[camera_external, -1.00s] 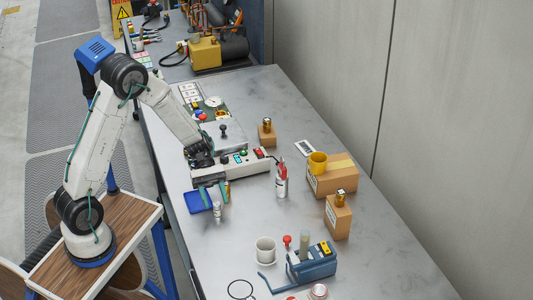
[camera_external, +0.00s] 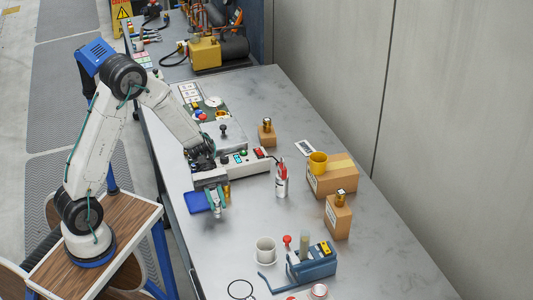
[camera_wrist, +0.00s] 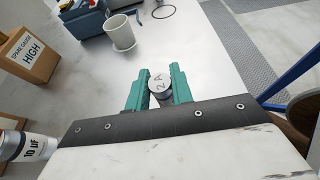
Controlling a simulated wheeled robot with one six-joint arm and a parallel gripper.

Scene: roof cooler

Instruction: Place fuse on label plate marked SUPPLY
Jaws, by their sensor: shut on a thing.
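My gripper (camera_wrist: 160,90) is shut on the fuse (camera_wrist: 161,84), a small cylinder with a pale end marked "2 A", which sits between the green jaws in the wrist view. In the external view my gripper (camera_external: 217,200) is low over the bench beside a blue tray, with the small pale fuse (camera_external: 217,212) at its jaws. I cannot tell whether the fuse touches the bench. No plate reading SUPPLY can be made out; several small white cards (camera_external: 189,92) lie at the far left of the bench, their print too small to read.
A blue tray (camera_external: 195,203) lies left of my gripper. A white and red cylinder (camera_external: 281,183) marked "10 µF" stands to the right. A white cup (camera_external: 265,252) and blue device (camera_external: 313,262) stand nearer the front. Cardboard boxes (camera_external: 333,181) stand right. A grey console (camera_external: 245,164) lies behind.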

